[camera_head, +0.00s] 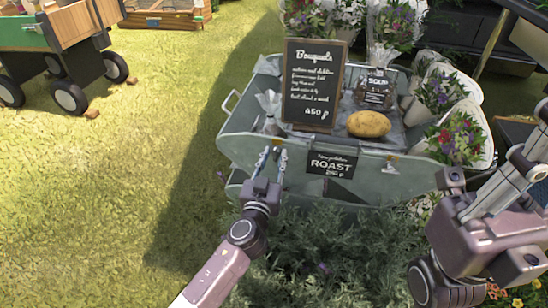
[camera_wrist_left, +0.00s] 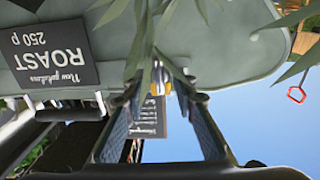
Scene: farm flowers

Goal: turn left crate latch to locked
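The grey-green crate (camera_head: 235,150) stands in the middle of the head view, with a black "ROAST" sign on its front. It also fills the top of the left wrist view (camera_wrist_left: 225,50), upside down. My left gripper (camera_head: 271,158) is at the left part of the crate's front. Its fingers are apart in the wrist view (camera_wrist_left: 160,95). A small yellowish and metal piece, apparently the left latch (camera_wrist_left: 160,80), shows between the fingertips; contact cannot be told. In the head view the gripper covers this latch. A second small latch (camera_head: 390,165) is at the right of the front.
A potato (camera_head: 369,124), a "Bouquets" board (camera_head: 313,85) and wrapped flowers (camera_head: 455,140) are on or beside the crate. Leafy plants (camera_head: 330,255) grow in front; leaves cross the wrist view. Grass at left is open, with a wooden cart (camera_head: 60,40) beyond. My right arm is at right.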

